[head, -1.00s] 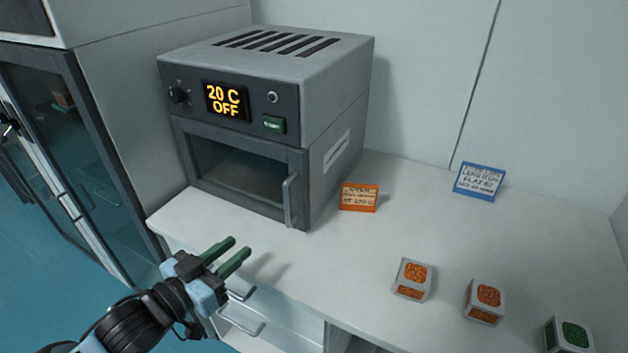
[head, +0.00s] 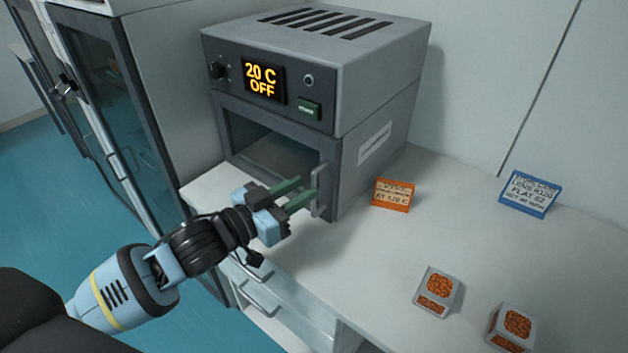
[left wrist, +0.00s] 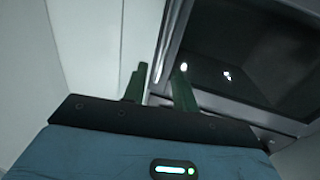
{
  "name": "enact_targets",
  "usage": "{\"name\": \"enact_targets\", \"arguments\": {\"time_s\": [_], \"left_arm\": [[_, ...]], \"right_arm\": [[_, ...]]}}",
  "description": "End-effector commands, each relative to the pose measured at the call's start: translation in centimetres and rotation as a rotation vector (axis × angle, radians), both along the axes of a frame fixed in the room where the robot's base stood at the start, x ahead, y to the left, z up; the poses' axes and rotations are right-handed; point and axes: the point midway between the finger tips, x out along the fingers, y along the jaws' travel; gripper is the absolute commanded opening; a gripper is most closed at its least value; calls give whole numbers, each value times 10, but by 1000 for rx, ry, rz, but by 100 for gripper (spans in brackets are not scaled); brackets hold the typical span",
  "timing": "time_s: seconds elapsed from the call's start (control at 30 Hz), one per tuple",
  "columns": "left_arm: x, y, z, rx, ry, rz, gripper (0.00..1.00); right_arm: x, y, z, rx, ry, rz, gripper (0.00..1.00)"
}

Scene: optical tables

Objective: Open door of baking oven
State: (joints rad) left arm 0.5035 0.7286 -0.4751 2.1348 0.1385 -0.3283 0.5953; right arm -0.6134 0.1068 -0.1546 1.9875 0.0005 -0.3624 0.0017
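The baking oven (head: 375,85) stands on the white counter, grey, with a display reading "20 C OFF". Its dark-windowed door (head: 270,150) is closed. The vertical bar handle (head: 319,182) is at the door's right edge. My left gripper (head: 308,187) is open, its two green fingers reaching toward the handle. In the left wrist view, the handle (left wrist: 166,52) shows between the spread fingertips (left wrist: 161,68). I cannot tell whether either finger touches it. My right gripper is not in view.
An orange sign (head: 393,195) and a blue sign (head: 530,194) stand right of the oven. Two small boxes with orange tops (head: 437,291) (head: 512,328) sit nearer the front. Drawers (head: 275,290) lie below the counter. A glass-doored cabinet (head: 110,110) stands left.

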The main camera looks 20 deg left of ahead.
Motion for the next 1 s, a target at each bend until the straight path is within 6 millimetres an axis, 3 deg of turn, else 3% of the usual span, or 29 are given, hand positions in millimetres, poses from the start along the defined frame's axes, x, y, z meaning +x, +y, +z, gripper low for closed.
{"name": "enact_targets", "arguments": {"time_s": [0.3, 0.67, 0.9, 1.0], "left_arm": [[30, -19, 1, 0, -1, 0, 28], [35, -21, 0, 1, 0, 0, 28], [34, -21, 0, 1, 0, 0, 0], [34, -21, 0, 1, 1, 0, 0]], "right_arm": [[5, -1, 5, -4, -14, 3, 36], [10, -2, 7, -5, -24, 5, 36], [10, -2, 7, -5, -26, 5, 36], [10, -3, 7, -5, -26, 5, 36]]}}
